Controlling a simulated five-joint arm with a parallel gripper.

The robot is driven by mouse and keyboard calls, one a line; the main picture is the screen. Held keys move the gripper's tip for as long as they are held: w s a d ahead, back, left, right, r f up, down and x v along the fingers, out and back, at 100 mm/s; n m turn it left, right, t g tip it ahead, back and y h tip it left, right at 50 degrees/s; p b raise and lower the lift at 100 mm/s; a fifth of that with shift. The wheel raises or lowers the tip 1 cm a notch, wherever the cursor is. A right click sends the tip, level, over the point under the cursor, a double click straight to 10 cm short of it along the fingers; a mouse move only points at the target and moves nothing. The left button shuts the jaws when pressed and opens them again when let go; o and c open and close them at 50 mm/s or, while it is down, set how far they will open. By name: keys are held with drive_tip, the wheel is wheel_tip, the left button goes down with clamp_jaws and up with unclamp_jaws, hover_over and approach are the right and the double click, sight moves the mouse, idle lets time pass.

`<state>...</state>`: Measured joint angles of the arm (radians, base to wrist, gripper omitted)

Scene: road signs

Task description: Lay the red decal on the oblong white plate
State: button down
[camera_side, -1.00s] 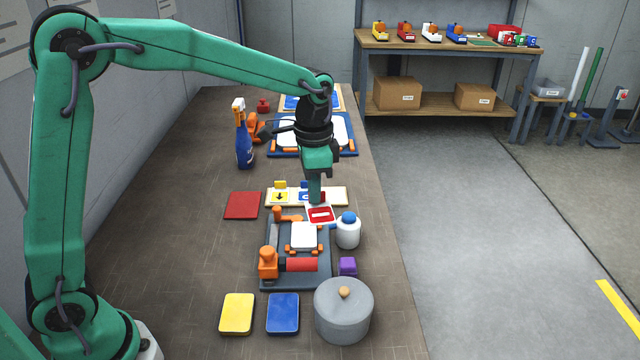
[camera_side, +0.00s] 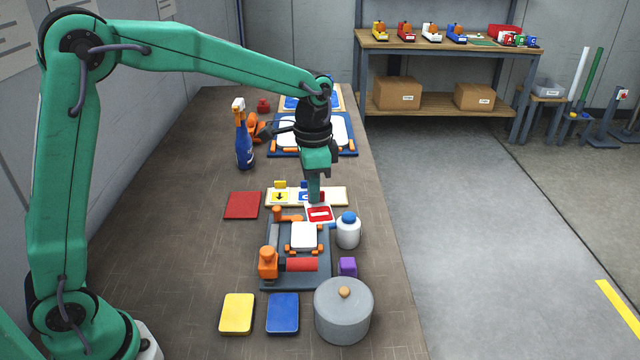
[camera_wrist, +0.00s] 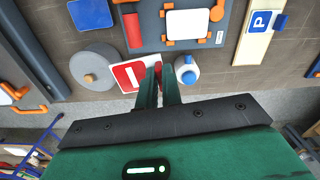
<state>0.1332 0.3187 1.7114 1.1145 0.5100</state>
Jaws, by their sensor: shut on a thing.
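The red decal (camera_side: 319,214) is a white square sheet with a red field and a white bar; in the wrist view it shows (camera_wrist: 128,76) beside my fingertips. My gripper (camera_side: 315,202) points down and is shut on a red tab (camera_wrist: 159,68) at the decal's edge. The decal is at the far right corner of a dark grey jig (camera_side: 278,283); its height above it is hard to tell. A white plate (camera_side: 303,236) with rounded corners lies in the jig between orange clamps, nearer the camera than the decal; it also shows in the wrist view (camera_wrist: 187,24).
A white bottle with blue cap (camera_side: 348,232) stands close right of the decal. A red roller (camera_side: 301,265) lies on the jig. A grey lidded pot (camera_side: 343,311) is at the front. A decal strip (camera_side: 335,196) lies behind, a red pad (camera_side: 243,205) left. The left tabletop is clear.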

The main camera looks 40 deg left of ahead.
drive_tip(key=m, duration=0.2)
hover_over(302, 223)
wheel_tip(302, 223, down, 7)
drive_tip(key=shift+f, duration=0.2)
drive_tip(key=shift+f, duration=2.85)
drive_tip(key=shift+f, duration=0.25)
drive_tip(key=c, duration=0.9)
unclamp_jaws()
drive_tip(key=shift+o, duration=0.2)
drive_tip(key=shift+r, duration=0.15)
